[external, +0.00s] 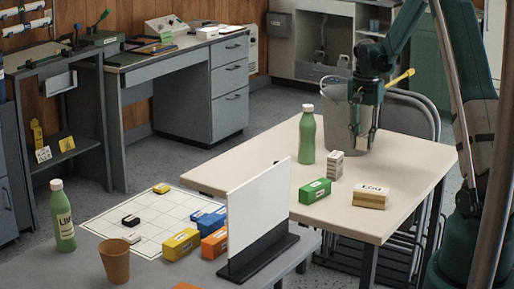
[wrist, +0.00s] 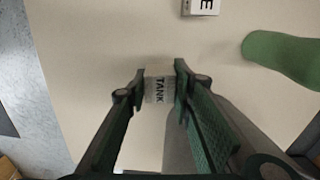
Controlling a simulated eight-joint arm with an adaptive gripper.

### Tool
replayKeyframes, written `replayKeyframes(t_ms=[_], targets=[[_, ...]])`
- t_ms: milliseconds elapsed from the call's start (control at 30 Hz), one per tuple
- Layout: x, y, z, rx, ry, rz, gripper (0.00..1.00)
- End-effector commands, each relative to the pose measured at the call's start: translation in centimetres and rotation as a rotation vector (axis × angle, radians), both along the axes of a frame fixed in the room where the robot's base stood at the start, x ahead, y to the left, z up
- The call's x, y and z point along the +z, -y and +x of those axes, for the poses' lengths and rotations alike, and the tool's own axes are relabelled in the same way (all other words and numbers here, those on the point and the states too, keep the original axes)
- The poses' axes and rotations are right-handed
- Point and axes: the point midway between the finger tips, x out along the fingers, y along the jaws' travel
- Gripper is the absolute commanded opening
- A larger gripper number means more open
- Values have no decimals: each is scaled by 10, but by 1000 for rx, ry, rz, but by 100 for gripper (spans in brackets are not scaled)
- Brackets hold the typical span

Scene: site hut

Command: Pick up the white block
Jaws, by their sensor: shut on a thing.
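My gripper (external: 363,133) is over the far part of the cream table (external: 408,170), pointing down. In the wrist view my gripper (wrist: 158,84) is shut on a small white block (wrist: 157,88) lettered TANK. The block's lower end shows below my fingertips in the external view (external: 363,143), in front of the grey bucket. I cannot tell how far it is above the table. Another pale block (external: 335,165) stands upright on the table, and its lettered face shows at the top of the wrist view (wrist: 200,5).
A green bottle (external: 306,135), a green block (external: 314,191) and a tan-and-white block (external: 370,196) stand on the table. A grey bucket (external: 337,103) is right beside my gripper. A white upright panel (external: 257,210) stands nearer the camera. The table's right side is clear.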

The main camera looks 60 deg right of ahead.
Motion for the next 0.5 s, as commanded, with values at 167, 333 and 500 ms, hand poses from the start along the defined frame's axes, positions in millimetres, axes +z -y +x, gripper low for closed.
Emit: replayKeyframes(t_ms=[167, 333, 500], targets=[[22, 0, 0, 0, 0, 0, 11], [30, 0, 0, 0, 0, 0, 11], [30, 0, 0, 0, 0, 0, 11]])
